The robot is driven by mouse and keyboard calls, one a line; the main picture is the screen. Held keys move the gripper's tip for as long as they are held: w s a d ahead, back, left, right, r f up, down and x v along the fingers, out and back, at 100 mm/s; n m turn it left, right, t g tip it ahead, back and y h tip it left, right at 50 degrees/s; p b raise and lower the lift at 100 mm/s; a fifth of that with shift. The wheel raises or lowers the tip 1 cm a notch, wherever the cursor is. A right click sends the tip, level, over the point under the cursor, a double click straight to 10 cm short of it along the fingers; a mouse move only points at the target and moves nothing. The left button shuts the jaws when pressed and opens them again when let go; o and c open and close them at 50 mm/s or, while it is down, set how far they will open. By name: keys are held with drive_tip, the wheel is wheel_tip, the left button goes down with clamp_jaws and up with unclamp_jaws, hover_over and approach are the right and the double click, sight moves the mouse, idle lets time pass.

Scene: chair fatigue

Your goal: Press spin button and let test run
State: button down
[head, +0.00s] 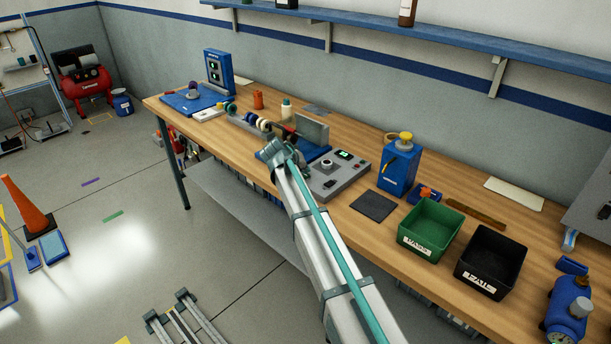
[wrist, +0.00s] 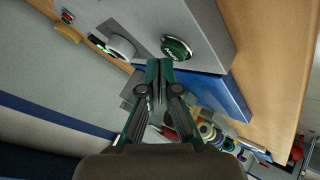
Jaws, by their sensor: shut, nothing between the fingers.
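A grey control box (head: 350,182) sits on the wooden bench, partly hidden by my arm in the head view. It has a round dial (head: 327,162) and a lit green display (head: 344,155). In the wrist view the box (wrist: 205,22) shows a round green button (wrist: 176,47) with white lettering too small to read, a grey dial (wrist: 122,46) and a small red part (wrist: 68,15). My gripper (wrist: 158,66) is shut and empty, its tips just beside the green button's edge. I cannot tell whether they touch it. In the head view my arm hides the button.
A blue base (wrist: 212,94) adjoins the box. A row of wheel-like parts (head: 248,120) lies left of it. A blue device (head: 399,170), green bin (head: 431,228) and black bin (head: 492,260) stand right.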

drive_tip(key=shift+r, duration=0.1)
drive_tip(key=shift+r+p, duration=1.1)
drive_tip(key=shift+r, duration=1.85)
